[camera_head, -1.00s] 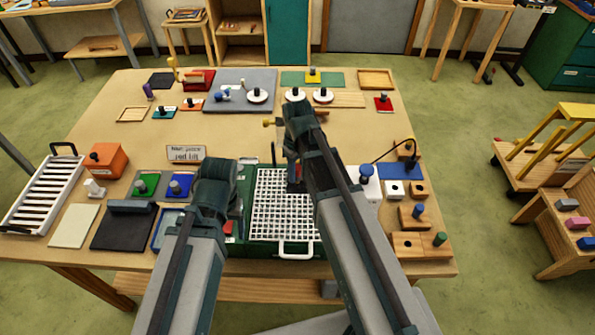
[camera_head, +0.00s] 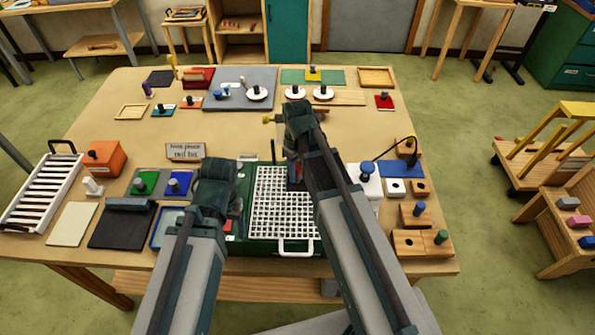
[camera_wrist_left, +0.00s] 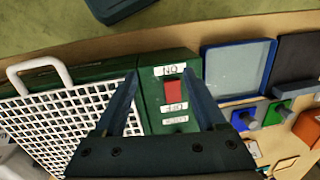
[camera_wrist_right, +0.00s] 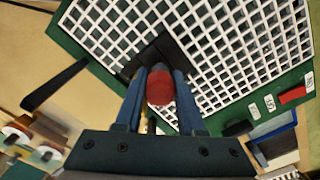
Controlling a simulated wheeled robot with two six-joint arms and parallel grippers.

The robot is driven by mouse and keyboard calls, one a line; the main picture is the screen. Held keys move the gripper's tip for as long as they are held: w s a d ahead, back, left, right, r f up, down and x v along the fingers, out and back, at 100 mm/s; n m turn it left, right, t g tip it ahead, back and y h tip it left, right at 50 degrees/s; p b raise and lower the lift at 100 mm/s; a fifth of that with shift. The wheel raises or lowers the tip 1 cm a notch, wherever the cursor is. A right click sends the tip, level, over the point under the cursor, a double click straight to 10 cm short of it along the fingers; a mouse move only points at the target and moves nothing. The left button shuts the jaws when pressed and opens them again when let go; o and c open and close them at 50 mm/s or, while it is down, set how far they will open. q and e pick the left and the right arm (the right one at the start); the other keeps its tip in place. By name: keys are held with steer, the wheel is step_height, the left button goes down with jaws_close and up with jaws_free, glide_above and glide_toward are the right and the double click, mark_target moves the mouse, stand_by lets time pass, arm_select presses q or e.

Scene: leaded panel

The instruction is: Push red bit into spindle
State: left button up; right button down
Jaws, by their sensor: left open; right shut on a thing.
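My right gripper (camera_wrist_right: 157,95) is shut on the red bit (camera_wrist_right: 160,88), whose round red end shows between the fingers in the right wrist view. Just beyond it is a dark block (camera_wrist_right: 152,56) over the white grid, perhaps the spindle; I cannot tell whether the bit is in it. In the head view a little red shows at the right gripper (camera_head: 295,180), above the green machine's white grid (camera_head: 270,215). My left gripper (camera_wrist_left: 158,95) is open and empty, its fingers either side of the machine's red switch (camera_wrist_left: 174,91), apparently above it. The switch has ON and OFF labels.
A black lever (camera_wrist_right: 55,85) sticks out beside the grid. A white handle (camera_head: 296,247) is at the machine's front. A blue-rimmed tray (camera_wrist_left: 238,68) lies beside the switch panel. Wooden blocks (camera_head: 422,243) stand at right.

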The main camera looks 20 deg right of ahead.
mark_target(298, 167)
arm_select(q)
steer(key=shift+r+p, duration=0.55)
steer(key=shift+r, duration=0.15)
arm_select(e)
steer(key=shift+r, duration=0.7)
arm_select(q)
steer(key=shift+f+b, duration=0.9)
arm_select(e)
steer(key=shift+f, duration=0.95)
steer(key=shift+c, duration=2.2)
jaws_free()
arm_select(q)
steer(key=shift+r, duration=0.1)
arm_select(e)
steer(key=shift+r, duration=0.15)
arm_select(q)
step_height(298, 167, up, 14)
steer(key=p, duration=1.3)
steer(key=shift+p, duration=0.4)
arm_select(e)
step_height(298, 167, up, 14)
steer(key=shift+f, duration=0.2)
arm_select(q)
steer(key=shift+f, duration=0.2)
